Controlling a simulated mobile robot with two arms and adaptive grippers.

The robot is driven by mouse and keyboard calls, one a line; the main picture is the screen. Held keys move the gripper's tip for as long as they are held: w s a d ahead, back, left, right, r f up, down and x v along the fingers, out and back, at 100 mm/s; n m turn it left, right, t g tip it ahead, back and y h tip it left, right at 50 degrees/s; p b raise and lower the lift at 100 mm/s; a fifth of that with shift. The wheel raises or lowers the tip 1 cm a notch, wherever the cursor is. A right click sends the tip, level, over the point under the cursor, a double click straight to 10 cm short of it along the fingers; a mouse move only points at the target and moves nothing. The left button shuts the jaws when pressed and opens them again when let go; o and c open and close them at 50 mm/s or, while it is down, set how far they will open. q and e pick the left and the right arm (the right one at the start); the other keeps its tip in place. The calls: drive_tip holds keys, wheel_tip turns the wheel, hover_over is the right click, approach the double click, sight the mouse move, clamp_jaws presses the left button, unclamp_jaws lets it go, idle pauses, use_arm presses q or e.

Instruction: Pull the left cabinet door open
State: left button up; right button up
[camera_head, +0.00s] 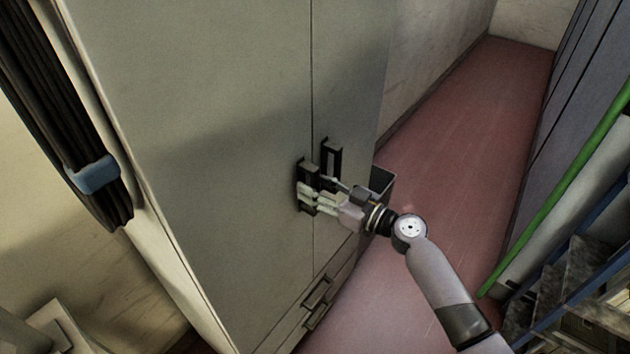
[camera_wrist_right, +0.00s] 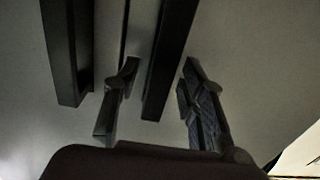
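The grey cabinet's left door (camera_head: 220,130) appears flush with the right door (camera_head: 350,70), with a thin seam between them. The dark left door handle (camera_head: 307,172) is upright beside the seam. My right gripper (camera_head: 312,197) is at the lower part of this handle. In the right wrist view the gripper (camera_wrist_right: 160,75) is open, its fingers on either side of a dark handle bar (camera_wrist_right: 172,45), with visible gaps. The other door's handle (camera_head: 331,155) stands just right of the seam, outside the fingers. My left gripper is not in view.
Small dark handles (camera_head: 317,292) sit low on the cabinet front. Black cables with a blue strap (camera_head: 95,175) hang at the left. Red floor (camera_head: 455,130) is clear at the right, before shelving with a green bar (camera_head: 570,180).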

drive_tip(key=shift+w+a, duration=0.1)
drive_tip(key=shift+a, duration=0.05)
clamp_jaws()
idle(0.4)
idle(0.5)
